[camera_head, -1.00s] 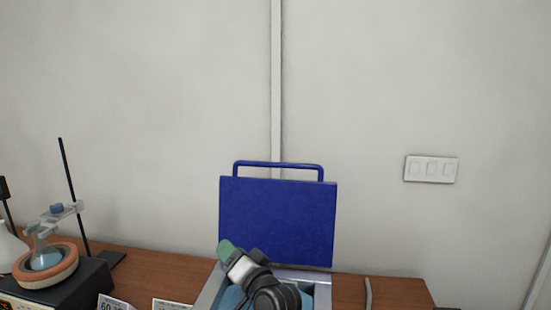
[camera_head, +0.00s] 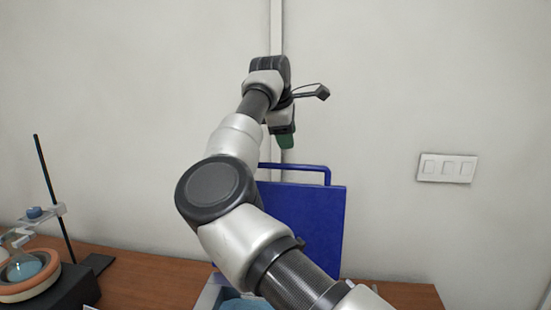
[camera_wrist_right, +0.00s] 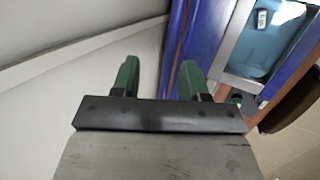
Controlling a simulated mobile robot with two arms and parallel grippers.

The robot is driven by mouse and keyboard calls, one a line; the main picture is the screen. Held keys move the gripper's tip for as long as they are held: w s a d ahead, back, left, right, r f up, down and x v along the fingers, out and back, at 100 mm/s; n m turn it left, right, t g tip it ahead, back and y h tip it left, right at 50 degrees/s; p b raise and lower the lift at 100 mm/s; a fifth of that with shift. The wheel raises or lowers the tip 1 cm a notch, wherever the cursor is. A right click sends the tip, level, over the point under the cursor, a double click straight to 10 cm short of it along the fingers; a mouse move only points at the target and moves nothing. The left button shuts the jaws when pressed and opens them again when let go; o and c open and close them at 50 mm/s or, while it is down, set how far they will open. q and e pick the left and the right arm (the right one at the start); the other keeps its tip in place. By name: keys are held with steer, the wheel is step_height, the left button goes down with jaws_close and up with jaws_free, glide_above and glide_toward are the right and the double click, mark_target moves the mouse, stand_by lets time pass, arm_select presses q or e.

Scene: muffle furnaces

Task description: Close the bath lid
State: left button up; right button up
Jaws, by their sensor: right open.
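The bath lid (camera_head: 318,225) is a blue panel with a blue handle bar (camera_head: 310,168) along its top edge. It stands upright, open, at the back of the bath (camera_head: 208,296), and my right arm hides part of it. My right gripper (camera_head: 285,140) is above the lid's top edge, near the left end of the handle, with green fingers pointing down. In the right wrist view its two green fingers (camera_wrist_right: 158,80) are apart with nothing between them. The blue lid (camera_wrist_right: 200,45) is beside the right finger there. The bath's water (camera_wrist_right: 262,45) shows beyond it. My left gripper is not seen.
A heater with an orange ring and a flask (camera_head: 25,270) stands on the wooden table (camera_head: 150,280) at the left, beside a black rod stand (camera_head: 55,205). The wall behind carries a switch plate (camera_head: 447,168). Table to the right of the bath looks mostly free.

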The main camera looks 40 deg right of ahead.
mark_target(276, 165)
steer(key=w+a+r+t+y, duration=0.1)
steer(key=a+r+y, duration=0.1)
steer(key=a, duration=0.1)
steer(key=p+x, duration=0.2)
steer(key=x, duration=0.8)
steer(key=shift+f+p, duration=0.1)
steer(key=shift+p, duration=0.3)
jaws_close()
